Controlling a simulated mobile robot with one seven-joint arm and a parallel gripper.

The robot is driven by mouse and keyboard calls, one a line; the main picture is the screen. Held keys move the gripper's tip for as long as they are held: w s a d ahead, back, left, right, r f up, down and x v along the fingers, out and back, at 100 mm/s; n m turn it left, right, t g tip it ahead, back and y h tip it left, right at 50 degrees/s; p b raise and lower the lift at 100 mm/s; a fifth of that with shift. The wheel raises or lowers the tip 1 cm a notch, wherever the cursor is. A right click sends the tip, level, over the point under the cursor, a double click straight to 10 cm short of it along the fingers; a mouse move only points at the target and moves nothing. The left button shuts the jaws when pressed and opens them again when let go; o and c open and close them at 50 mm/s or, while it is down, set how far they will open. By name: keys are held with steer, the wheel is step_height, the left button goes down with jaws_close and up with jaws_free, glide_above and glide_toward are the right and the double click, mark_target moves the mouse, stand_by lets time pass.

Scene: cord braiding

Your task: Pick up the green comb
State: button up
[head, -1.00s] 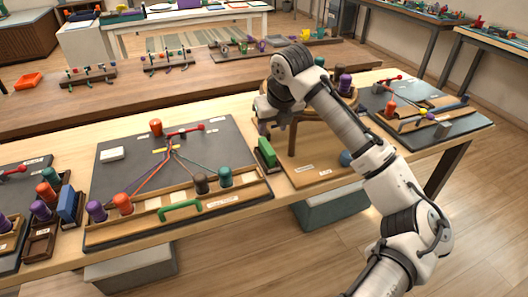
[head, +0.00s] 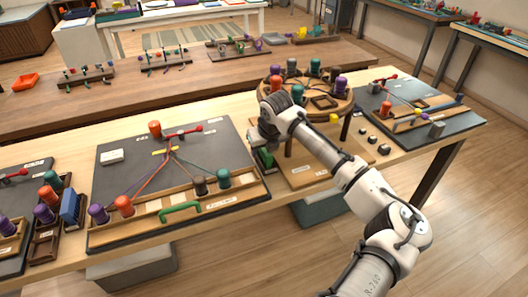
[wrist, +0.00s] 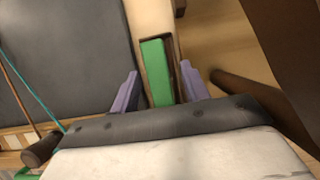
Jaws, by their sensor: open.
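The green comb (head: 266,159) stands in a small dark holder just right of the middle dark board, partly hidden below my gripper in the head view. In the wrist view the green comb (wrist: 156,72) shows as a long upright block in a dark-walled slot. My gripper (wrist: 160,84) is open, with one purple finger on each side of the comb's line. The comb lies between the fingers in that view, and no contact with it shows. How far the fingertips are above it is hard to tell.
A round wooden stand (head: 345,106) with coloured bobbins rises right of my gripper. The middle dark board (head: 215,150) holds stretched cords, bobbins and a green handle (head: 180,208). A blue comb (head: 71,206) stands at the left.

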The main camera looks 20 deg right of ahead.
steer(key=shift+f, duration=0.2)
stand_by(0.6)
jaws_close()
steer(key=shift+r, duration=0.25)
